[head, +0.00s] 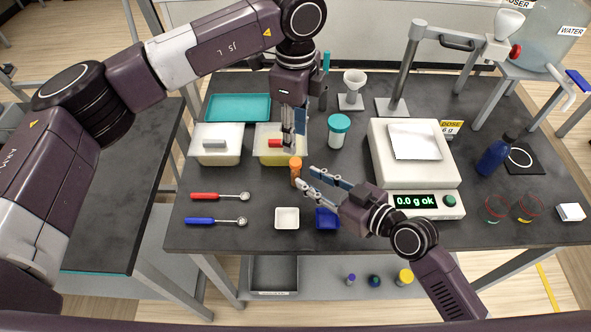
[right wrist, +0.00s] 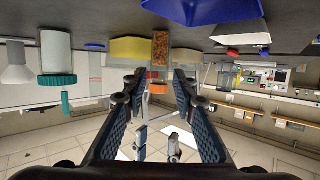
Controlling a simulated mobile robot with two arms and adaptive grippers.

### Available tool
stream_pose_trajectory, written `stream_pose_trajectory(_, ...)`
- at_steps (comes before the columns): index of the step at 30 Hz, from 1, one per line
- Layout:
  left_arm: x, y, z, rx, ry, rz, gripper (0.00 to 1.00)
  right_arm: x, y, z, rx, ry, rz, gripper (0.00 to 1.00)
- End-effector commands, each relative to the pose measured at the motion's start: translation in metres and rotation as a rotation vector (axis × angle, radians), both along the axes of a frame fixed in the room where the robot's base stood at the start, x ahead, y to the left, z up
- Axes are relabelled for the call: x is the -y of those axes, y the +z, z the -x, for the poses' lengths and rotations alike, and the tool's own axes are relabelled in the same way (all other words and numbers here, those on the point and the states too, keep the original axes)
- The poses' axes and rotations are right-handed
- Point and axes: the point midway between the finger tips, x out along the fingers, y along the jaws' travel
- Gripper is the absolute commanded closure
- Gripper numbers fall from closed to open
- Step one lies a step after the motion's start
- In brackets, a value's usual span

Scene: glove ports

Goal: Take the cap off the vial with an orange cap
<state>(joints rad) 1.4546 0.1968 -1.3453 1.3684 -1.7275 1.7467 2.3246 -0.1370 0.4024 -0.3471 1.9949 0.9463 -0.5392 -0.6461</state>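The vial with an orange cap (head: 295,174) stands upright on the dark table, in front of the yellow-filled tub. In the right wrist view, which shows the scene upside down, its amber body (right wrist: 160,48) and orange cap (right wrist: 158,88) show. The cap is on the vial. My right gripper (head: 304,183) is open just to the right of the vial, its fingers pointing at it; in the wrist view the vial appears between and beyond the fingertips (right wrist: 158,82). My left gripper (head: 291,150) points down above the cap, its fingers apart and empty, clear of the cap.
A scale (head: 412,155) stands right. Two scoops (head: 215,196) lie left. The front table strip is mostly clear.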

Motion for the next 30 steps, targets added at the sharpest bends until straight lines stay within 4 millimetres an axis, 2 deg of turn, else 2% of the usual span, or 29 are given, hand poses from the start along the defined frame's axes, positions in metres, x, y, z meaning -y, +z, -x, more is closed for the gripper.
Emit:
stream_pose_trajectory(6, 0.000, 0.000, 0.000, -0.001, -0.001, 0.002, 0.66, -0.025, -0.009, -0.024, 0.000, 0.000, -0.004, 0.74)
stream_pose_trajectory(10, 0.000, 0.000, 0.000, -0.001, -0.001, 0.002, 0.66, -0.035, -0.014, -0.034, -0.001, -0.001, -0.002, 0.74)
stream_pose_trajectory(22, 0.001, 0.000, 0.000, -0.001, -0.002, 0.003, 0.66, -0.041, -0.017, -0.040, 0.000, 0.001, 0.000, 0.74)
stream_pose_trajectory(23, 0.001, 0.000, 0.000, -0.001, -0.002, 0.003, 0.66, -0.041, -0.017, -0.040, 0.000, 0.001, 0.000, 0.75)
stream_pose_trajectory(30, 0.001, 0.000, 0.000, -0.001, -0.002, 0.003, 0.66, -0.041, -0.017, -0.040, 0.000, 0.000, 0.000, 1.00)
